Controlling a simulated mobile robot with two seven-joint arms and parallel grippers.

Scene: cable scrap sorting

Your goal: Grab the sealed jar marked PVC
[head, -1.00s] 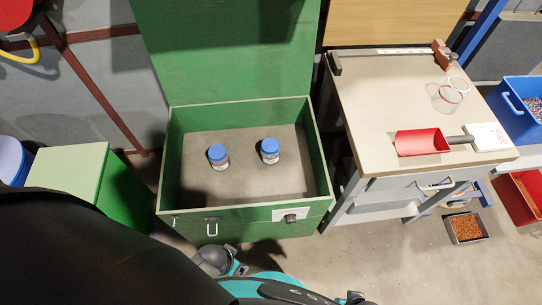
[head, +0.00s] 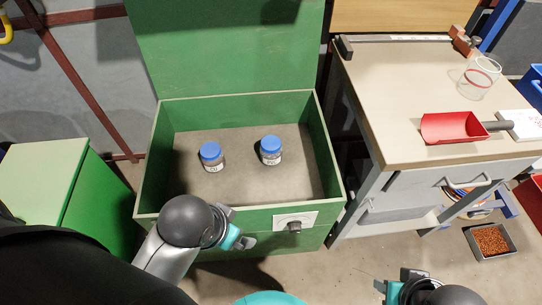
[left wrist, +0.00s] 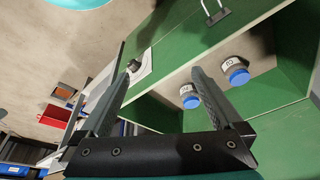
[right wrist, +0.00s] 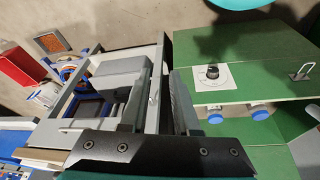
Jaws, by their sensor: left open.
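Two sealed jars with blue lids stand upright, apart, on the floor of the open green chest (head: 240,235): a left jar (head: 211,157) and a right jar (head: 271,151). Both carry white labels, too small to read for certain, so I cannot tell which is marked PVC. My left gripper (left wrist: 160,72) is open and empty near the chest's front wall; in its wrist view the jars show at the right finger (left wrist: 188,96) and just beyond it (left wrist: 235,70). My right gripper (right wrist: 170,55) has its fingers close together, empty, low at the right, outside the chest.
The chest's lid (head: 225,45) stands raised behind. A workbench (head: 395,85) on the right holds a red scoop (head: 453,127) and a clear beaker (head: 477,80). A green cabinet (head: 40,180) stands left. A tray of copper-coloured granules (head: 490,240) lies on the floor.

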